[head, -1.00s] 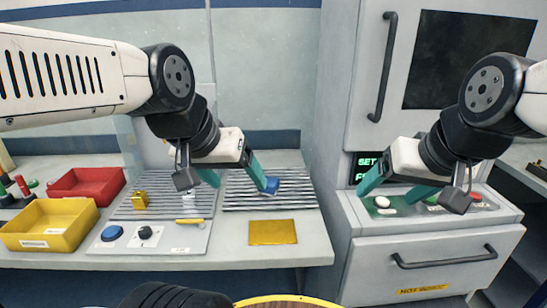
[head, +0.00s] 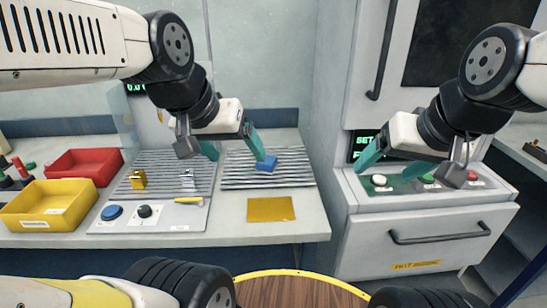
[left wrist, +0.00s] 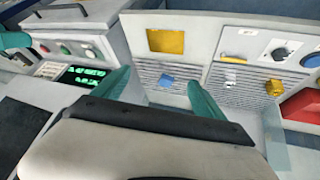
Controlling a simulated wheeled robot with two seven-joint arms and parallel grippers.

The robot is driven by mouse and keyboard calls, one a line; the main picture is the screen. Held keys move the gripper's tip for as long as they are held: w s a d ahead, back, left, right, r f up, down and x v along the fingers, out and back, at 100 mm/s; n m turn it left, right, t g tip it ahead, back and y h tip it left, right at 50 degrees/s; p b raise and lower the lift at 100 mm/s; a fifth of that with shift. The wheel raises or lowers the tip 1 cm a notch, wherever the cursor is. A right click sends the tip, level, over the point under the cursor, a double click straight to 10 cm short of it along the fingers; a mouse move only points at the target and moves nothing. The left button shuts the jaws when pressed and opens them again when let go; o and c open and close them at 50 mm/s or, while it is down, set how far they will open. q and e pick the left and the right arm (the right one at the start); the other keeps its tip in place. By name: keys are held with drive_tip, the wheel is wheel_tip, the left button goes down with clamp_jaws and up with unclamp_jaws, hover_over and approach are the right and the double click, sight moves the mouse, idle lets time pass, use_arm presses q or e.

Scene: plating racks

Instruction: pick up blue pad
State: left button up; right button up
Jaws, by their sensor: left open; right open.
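The blue pad (head: 266,164) is a small blue block on the right ribbed grey rack (head: 290,170) of the bench; it also shows in the left wrist view (left wrist: 167,82). My left gripper (head: 238,154) is open and empty above the racks, its right teal finger overlapping the pad's near side in the head view. In the left wrist view the two teal fingers stand apart, with the pad beyond and between them, so it looks clear of them. My right gripper (head: 392,166) is open and empty in front of the oven's button panel.
A gold block (head: 137,179) and a silver block (head: 187,179) sit on the left rack. A yellow mat (head: 271,209) lies in front of the right rack. Red (head: 84,168) and yellow (head: 49,205) bins stand at left. The oven cabinet (head: 415,240) bounds the right.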

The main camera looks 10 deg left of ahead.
use_arm(q)
drive_tip(key=w+f, duration=0.1)
drive_tip(key=w, duration=0.8)
drive_tip(key=m+g+y, duration=0.1)
drive_tip(key=m+g, duration=0.1)
approach(267, 158)
wheel_tip(267, 158, down, 2)
drive_tip(key=x, duration=0.8)
drive_tip(key=shift+w+d+f, duration=0.15)
drive_tip(key=shift+w+f, duration=0.15)
drive_tip(key=c, duration=1.6)
drive_tip(key=shift+r, duration=0.1)
drive_tip(key=shift+c, duration=0.2)
drive_tip(key=shift+r, duration=0.1)
